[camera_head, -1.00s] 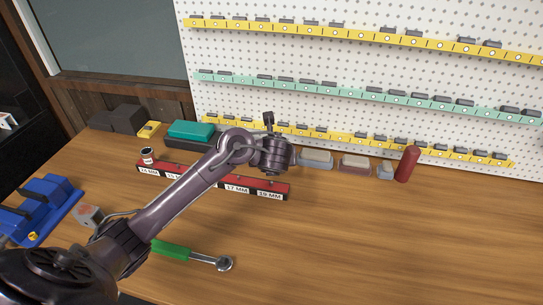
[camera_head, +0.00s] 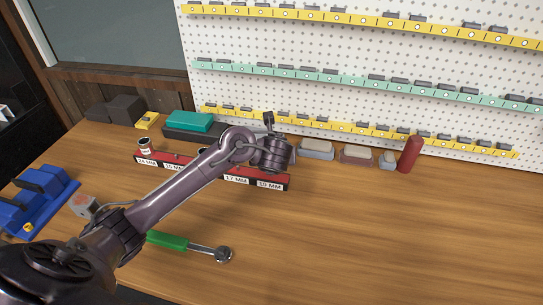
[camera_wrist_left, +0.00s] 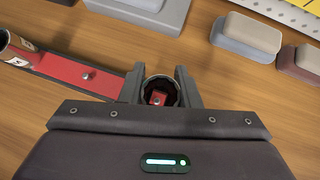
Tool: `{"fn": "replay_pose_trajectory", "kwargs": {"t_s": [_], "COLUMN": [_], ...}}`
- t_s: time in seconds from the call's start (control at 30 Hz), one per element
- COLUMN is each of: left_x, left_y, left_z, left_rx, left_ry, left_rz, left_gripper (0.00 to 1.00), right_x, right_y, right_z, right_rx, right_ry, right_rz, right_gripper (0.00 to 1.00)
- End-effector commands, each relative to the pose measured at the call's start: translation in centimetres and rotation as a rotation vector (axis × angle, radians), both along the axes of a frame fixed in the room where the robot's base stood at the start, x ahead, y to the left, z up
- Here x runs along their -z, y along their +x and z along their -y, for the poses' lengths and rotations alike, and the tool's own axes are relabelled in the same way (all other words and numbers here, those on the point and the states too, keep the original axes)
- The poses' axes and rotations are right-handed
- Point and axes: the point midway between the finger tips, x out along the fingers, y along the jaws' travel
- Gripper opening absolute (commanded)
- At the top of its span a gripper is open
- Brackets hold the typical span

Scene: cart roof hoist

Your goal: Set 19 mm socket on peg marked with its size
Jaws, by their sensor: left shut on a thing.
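My left gripper (camera_wrist_left: 160,91) is shut on a dark round socket (camera_wrist_left: 146,88) in the left wrist view. Through the socket's open bore I see red rail surface and a small peg tip, so the socket is over the rail's end peg; I cannot tell whether it is seated. In the head view my left gripper (camera_head: 273,163) points down at the right end of the red rail (camera_head: 211,180), by the 19 MM label (camera_head: 270,185). The held socket is hidden there. A bare peg (camera_wrist_left: 88,76) stands on the rail beside the gripper. My right gripper is not in view.
A green-handled ratchet (camera_head: 168,240) lies in front. Blocks (camera_head: 316,149) and a red cylinder (camera_head: 410,155) stand behind to the right, before the pegboard (camera_head: 340,95). The right of the bench is clear.

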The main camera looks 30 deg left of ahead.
Motion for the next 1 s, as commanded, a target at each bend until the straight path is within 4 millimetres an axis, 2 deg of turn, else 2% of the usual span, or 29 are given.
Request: {"fn": "replay_pose_trajectory", "kwargs": {"t_s": [1.0], "left_x": [-0.12], "left_y": [-0.03], "left_z": [0.03], "left_rx": [0.001], "left_ry": [0.001], "left_rz": [0.0], "left_gripper": [0.06], "right_x": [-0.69], "right_y": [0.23], "right_z": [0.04], "right_rx": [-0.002], "right_ry": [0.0], "right_rz": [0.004], "right_gripper": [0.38]}}
